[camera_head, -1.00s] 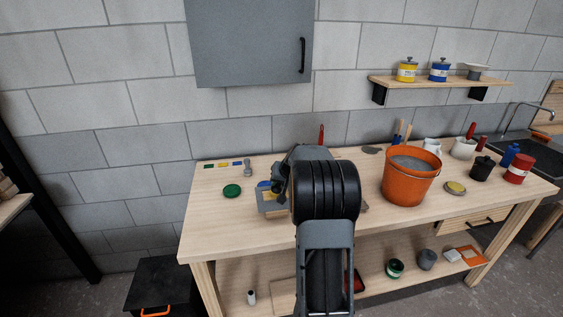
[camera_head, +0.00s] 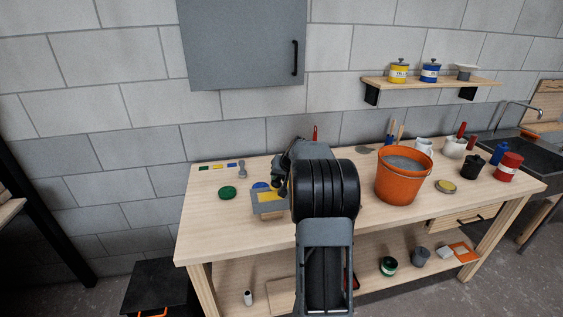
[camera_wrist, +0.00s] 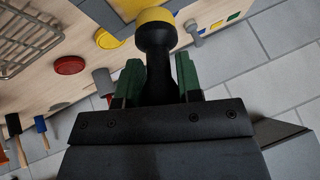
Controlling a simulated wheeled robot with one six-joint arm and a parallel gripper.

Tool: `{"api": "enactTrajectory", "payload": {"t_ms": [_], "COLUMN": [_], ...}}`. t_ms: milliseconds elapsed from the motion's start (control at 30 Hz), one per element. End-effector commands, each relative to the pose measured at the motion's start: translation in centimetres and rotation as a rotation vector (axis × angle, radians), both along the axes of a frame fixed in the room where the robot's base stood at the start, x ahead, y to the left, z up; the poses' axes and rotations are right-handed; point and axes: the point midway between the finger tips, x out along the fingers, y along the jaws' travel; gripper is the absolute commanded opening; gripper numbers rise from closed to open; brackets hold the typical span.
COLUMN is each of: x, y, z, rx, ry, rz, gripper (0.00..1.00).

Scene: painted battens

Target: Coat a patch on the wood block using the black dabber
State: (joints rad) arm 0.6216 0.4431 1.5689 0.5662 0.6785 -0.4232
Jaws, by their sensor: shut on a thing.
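A yellow area (camera_head: 270,197) shows within the plate. My gripper (camera_wrist: 160,80) has green fingers shut on the black dabber (camera_wrist: 158,78), whose rounded tip (camera_wrist: 155,15) is yellow. In the head view, my arm hides most of the gripper, which is just right of and behind the block. I cannot tell the gap between tip and block.
A green disc (camera_head: 227,192) lies left of the block and a blue disc (camera_head: 261,185) behind it. The wrist view shows a red disc (camera_wrist: 70,65), a yellow disc (camera_wrist: 107,39) and a wire rack (camera_wrist: 30,40). An orange bucket (camera_head: 402,182) stands to the right. The bench's front left is clear.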

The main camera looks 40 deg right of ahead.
Motion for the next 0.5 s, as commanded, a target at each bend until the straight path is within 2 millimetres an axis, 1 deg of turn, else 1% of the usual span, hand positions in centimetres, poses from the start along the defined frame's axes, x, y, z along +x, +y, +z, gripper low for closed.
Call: {"api": "enactTrajectory", "payload": {"t_ms": [33, 400, 500], "x": [0.0, 0.3, 0.4], "y": [-0.1, 0.5, 0.6], "z": [0.9, 4.3, 4.9], "rx": [-0.002, -0.002, -0.002], "ry": [-0.002, -0.003, -0.003], "rz": [-0.001, 0.009, 0.011], "gripper": [0.09, 0.09, 0.09]}}
